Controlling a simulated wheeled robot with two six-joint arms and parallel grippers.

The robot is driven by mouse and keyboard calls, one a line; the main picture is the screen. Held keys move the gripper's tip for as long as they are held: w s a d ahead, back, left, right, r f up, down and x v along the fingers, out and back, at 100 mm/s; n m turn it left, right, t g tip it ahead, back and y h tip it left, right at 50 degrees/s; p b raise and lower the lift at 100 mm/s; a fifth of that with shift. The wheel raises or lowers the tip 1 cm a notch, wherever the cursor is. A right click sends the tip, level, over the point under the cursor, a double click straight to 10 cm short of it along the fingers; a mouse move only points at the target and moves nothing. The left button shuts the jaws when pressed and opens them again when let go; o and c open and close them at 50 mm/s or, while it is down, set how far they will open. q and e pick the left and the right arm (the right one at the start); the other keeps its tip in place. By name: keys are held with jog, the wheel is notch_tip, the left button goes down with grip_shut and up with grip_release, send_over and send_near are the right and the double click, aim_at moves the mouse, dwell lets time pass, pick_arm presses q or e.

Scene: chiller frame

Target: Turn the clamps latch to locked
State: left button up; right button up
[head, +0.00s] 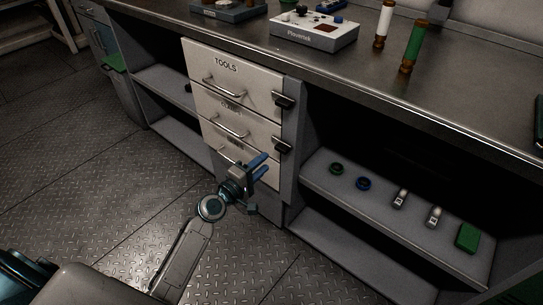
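A white drawer stack stands under the bench, its top drawer (235,72) marked TOOLS. The labels on the middle drawer (222,112) and the bottom drawer (228,150) are too small and dark to read, so I cannot tell which is clamps. A dark latch (283,100) sits at the right edge of the top drawer, and another latch (283,145) beside the middle one. My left gripper (262,166) is in front of the bottom drawer, its blue fingers apart with nothing seen between them. It hides much of that drawer's right side. My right gripper is not in view.
Bar handles (230,127) stick out from the drawers. The benchtop (350,75) carries a white box (314,32) and two upright cylinders. The floor at left is clear.

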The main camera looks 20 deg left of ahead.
pick_arm(q)
jog(key=shift+v, duration=1.6)
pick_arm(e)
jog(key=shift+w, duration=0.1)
